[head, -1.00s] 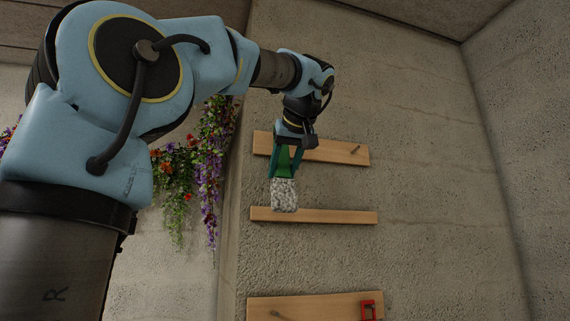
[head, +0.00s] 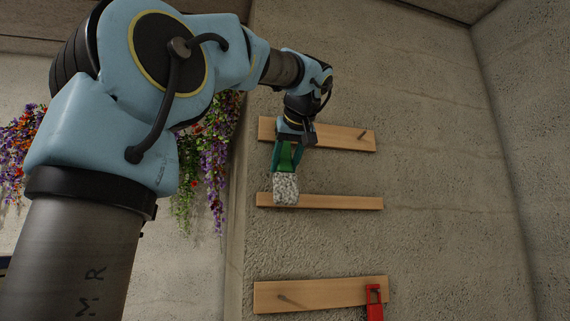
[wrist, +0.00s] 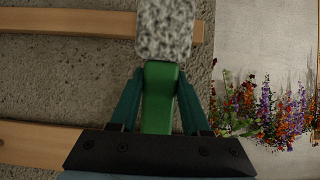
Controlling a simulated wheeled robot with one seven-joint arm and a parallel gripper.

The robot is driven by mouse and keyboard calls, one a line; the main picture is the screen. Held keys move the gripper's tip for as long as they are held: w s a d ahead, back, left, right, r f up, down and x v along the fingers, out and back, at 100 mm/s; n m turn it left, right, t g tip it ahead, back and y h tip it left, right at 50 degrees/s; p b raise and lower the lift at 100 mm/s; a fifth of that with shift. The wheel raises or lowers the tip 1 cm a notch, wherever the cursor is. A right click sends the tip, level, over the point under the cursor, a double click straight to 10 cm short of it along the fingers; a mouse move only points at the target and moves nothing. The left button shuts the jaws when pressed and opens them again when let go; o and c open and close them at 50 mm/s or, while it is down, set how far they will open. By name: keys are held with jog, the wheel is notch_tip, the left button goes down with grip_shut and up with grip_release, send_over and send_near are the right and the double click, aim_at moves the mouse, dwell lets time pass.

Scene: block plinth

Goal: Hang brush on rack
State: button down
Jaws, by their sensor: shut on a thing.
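My gripper (head: 289,157) is shut on the brush (head: 285,189), a green handle with a grey speckled block at its end. The brush hangs block-down in front of the wall, and its block overlaps the left part of the middle board. In the wrist view the dark green fingers (wrist: 159,82) clasp both sides of the handle (wrist: 160,105). The rack shows as wooden boards on the wall: a top board (head: 340,142) with a peg (head: 362,134) at right, a middle board (head: 340,202), and a bottom board (head: 325,294) with a peg (head: 285,299) at left. I cannot tell the brush's gap from the wall.
A red object (head: 374,303) hangs at the right of the bottom board. Flowers (head: 205,165) hang left of the wall's corner, and also show in the wrist view (wrist: 265,110). The right part of the top and middle boards is free.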

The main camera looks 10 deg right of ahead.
dwell(0.4)
jog(key=shift+c, duration=1.4)
grip_release()
jog(key=b+v, duration=0.2)
jog(key=v, duration=0.9)
